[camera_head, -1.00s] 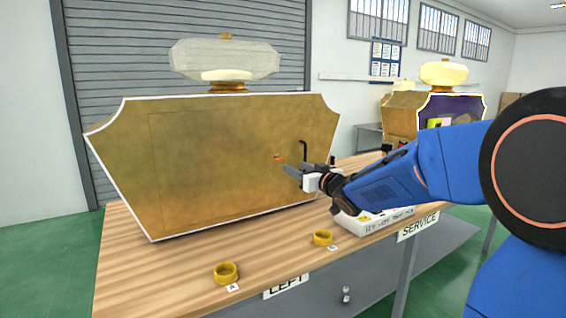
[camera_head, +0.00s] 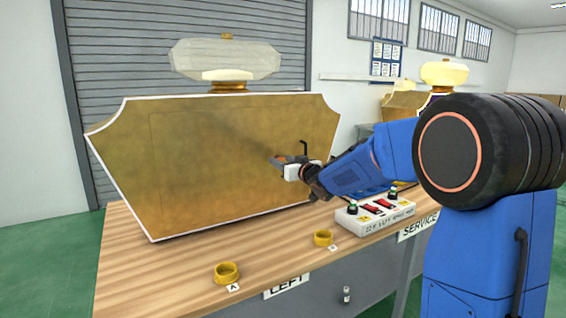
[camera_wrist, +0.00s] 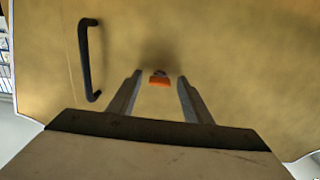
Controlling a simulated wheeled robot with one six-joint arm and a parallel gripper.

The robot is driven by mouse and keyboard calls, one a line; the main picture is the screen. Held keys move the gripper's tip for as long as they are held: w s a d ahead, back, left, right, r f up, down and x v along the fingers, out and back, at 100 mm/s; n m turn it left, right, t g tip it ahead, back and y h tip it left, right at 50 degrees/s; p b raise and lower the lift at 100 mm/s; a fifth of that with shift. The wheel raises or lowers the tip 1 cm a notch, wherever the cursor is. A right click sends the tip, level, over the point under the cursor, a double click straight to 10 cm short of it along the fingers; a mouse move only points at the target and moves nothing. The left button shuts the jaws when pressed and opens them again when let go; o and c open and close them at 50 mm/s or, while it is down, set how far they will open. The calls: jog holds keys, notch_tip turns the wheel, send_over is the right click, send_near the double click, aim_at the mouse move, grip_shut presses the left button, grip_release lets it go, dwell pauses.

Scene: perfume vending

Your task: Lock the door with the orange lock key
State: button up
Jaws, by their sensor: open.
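The orange lock key (camera_wrist: 159,81) sticks out of the gold door panel (camera_head: 215,155). In the wrist view it lies between and just beyond my two open fingers, with clear gaps on both sides. In the head view my gripper (camera_head: 276,161) is close to the panel at the key, and its fingers mostly hide the key. My gripper also shows in the wrist view (camera_wrist: 158,90), open and empty. A black door handle (camera_wrist: 90,60) stands on the panel beside the key; its top shows in the head view (camera_head: 304,148).
A wooden table (camera_head: 180,262) carries the gold cabinet, two yellow rings (camera_head: 226,272) and (camera_head: 323,238) at the front edge, and a white switch box (camera_head: 375,215). A second perfume-shaped machine (camera_head: 405,103) stands behind my arm.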

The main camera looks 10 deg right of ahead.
jog(key=shift+c, duration=0.6)
jog(key=c, duration=0.9)
jog(key=shift+c, duration=0.2)
jog(key=shift+n, duration=0.4)
jog(key=n, duration=0.3)
jog(key=shift+n, duration=0.4)
jog(key=n, duration=0.4)
jog(key=shift+n, duration=0.3)
jog(key=n, duration=0.8)
jog(key=shift+n, duration=0.3)
